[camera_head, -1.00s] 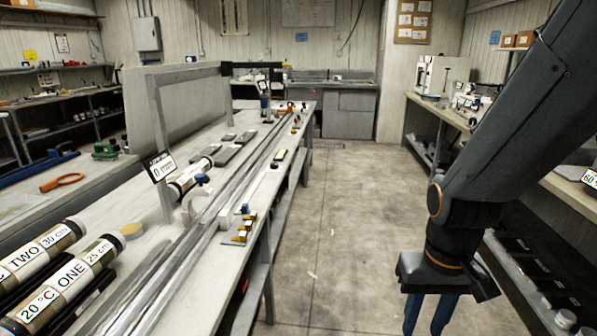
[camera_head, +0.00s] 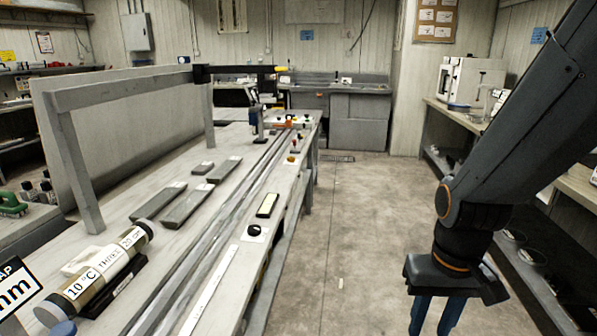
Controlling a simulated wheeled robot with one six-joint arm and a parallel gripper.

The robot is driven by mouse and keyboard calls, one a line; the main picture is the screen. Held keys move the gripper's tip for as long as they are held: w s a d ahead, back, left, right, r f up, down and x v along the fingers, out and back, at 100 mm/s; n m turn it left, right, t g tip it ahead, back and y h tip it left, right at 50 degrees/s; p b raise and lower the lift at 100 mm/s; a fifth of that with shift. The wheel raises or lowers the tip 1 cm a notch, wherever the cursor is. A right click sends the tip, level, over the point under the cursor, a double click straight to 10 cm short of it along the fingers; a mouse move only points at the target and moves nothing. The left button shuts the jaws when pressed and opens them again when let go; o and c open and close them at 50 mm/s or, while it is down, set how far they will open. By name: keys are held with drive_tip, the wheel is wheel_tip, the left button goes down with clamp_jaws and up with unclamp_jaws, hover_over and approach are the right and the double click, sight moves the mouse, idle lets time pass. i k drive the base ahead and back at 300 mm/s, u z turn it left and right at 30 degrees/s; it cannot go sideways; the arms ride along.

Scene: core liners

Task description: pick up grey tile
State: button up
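Several flat grey tiles lie on the long light bench (camera_head: 130,184) at the left of the view. Two long ones, a dark tile (camera_head: 157,201) and a slightly lighter tile (camera_head: 188,203), lie side by side. Another long tile (camera_head: 224,170) and a small one (camera_head: 203,168) lie just behind them. I cannot tell which one the task means. My gripper (camera_head: 433,318) hangs at the lower right over the floor, well apart from the tiles. Its blue fingers stand apart with nothing visible between them; their tips are cut off by the frame's bottom edge.
A grey frame (camera_head: 120,85) stands over the bench's left side. Metal rails (camera_head: 232,207) run along the bench. A labelled core tube (camera_head: 105,269) lies at the front left. Shelving (camera_head: 535,275) lines the right. The floor aisle (camera_head: 350,230) between is clear.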

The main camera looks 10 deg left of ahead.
sight(204, 167)
drive_tip(key=i, duration=2.7)
drive_tip(key=u, duration=3.15)
drive_tip(key=i, duration=0.4)
drive_tip(key=z, duration=1.25)
